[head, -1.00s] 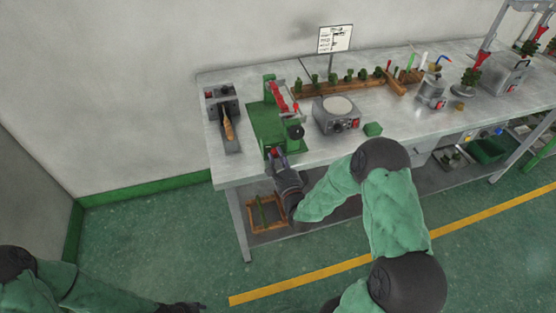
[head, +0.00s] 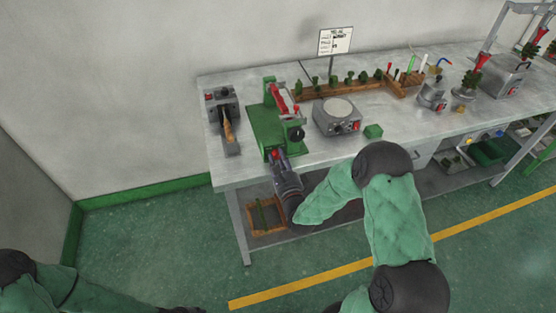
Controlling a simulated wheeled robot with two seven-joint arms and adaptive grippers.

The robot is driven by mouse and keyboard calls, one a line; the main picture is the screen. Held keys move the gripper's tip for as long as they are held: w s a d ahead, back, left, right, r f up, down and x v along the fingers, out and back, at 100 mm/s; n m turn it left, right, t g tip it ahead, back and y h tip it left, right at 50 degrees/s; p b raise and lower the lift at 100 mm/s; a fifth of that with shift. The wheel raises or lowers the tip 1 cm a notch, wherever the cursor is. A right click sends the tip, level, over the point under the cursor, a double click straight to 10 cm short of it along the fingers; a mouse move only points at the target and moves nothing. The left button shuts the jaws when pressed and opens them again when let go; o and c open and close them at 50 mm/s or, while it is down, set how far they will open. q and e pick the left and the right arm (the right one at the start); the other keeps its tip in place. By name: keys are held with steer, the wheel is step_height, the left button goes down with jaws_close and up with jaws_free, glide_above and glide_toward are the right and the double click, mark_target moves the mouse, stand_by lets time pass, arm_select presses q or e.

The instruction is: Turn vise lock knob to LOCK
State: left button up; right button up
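The green vise (head: 264,128) stands near the front left of the bench, with a red and grey clamp part on its top and a black round knob (head: 297,133) on its right side. A small red knob (head: 274,154) shows at the vise's front edge. My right gripper (head: 277,160) reaches up from below to this red knob, its fingertips at or beside it. The fingers are too small to tell whether they are shut on it. My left gripper (head: 188,309) is low at the bottom edge of the picture, away from the bench, and mostly cut off.
The grey bench (head: 330,160) runs to the right. A dark device (head: 222,105) stands left. A wooden frame (head: 267,215) lies on the lower shelf.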

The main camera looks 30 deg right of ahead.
steer(key=shift+d, duration=0.15)
steer(key=v, duration=1.2)
steer(key=shift+s+f, duration=0.1)
stand_by(0.4)
